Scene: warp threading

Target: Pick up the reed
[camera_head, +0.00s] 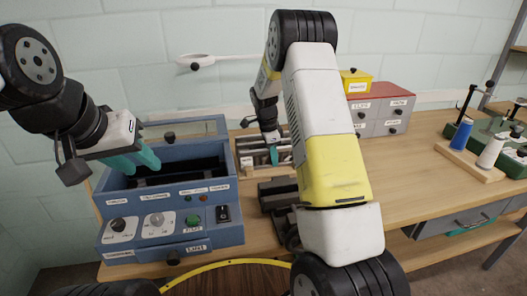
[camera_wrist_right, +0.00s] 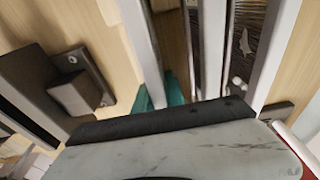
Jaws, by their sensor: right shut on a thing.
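My right gripper (camera_head: 273,153) reaches down into a small wooden holder (camera_head: 248,173) with metal bars, right of the blue box. In the right wrist view its teal fingertips (camera_wrist_right: 162,98) are shut on a slim, light metal bar, which appears to be the reed (camera_wrist_right: 140,45). The bar runs away from the fingers, and its lower part is hidden by my gripper. In the head view the reed is too small and covered to tell apart. My left gripper (camera_head: 138,160) hangs over the blue box (camera_head: 160,205), and its finger gap is unclear.
Other metal bars (camera_wrist_right: 212,45) stand close beside the held one. A dark block (camera_wrist_right: 75,95) lies to their left. A red-topped drawer cabinet (camera_head: 380,110) and a spool stand (camera_head: 470,160) stand further right. The wooden table (camera_head: 415,185) between is clear.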

